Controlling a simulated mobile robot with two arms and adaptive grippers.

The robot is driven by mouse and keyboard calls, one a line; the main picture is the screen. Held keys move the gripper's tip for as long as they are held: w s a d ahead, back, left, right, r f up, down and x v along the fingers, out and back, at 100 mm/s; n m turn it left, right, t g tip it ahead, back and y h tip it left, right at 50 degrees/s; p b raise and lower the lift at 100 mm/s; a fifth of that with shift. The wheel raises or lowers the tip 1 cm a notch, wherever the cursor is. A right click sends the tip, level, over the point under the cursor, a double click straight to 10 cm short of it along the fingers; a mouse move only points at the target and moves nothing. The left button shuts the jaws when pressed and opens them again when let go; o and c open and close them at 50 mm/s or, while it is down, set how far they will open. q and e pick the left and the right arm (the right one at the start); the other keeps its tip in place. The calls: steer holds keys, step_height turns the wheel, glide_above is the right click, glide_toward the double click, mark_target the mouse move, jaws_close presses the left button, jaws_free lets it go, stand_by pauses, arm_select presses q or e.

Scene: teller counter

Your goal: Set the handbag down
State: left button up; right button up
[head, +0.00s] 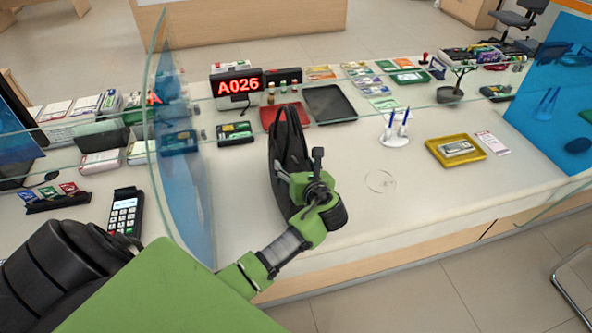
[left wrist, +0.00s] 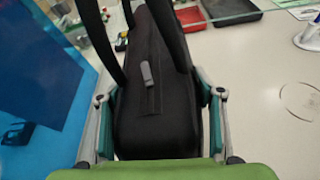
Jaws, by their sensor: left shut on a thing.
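The handbag (head: 287,150) is black with looped handles and stands upright on or just above the white counter (head: 350,203); I cannot tell if its base touches. My left gripper (head: 300,186) is at its near end. In the left wrist view the dark bag (left wrist: 157,95) with its zip pull lies between the two fingers of my left gripper (left wrist: 160,118), which is shut on it. The handles rise past the camera at the top. The bag's lower part is partly hidden by my gripper. My right gripper is not in view.
A glass divider (head: 180,150) stands left of the bag. A red tray (head: 285,115) and black tray (head: 329,103) lie behind it. A pen stand (head: 394,128) and yellow tray (head: 456,149) are to the right. The counter between bag and pen stand is clear.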

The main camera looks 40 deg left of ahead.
arm_select(q)
steer(key=shift+f, duration=0.85)
steer(key=o, duration=2.1)
steer(key=shift+s+d+f, duration=0.1)
steer(key=shift+f, duration=0.1)
steer(key=shift+d, duration=0.1)
steer(key=b+v, duration=0.1)
steer(key=v, duration=1.1)
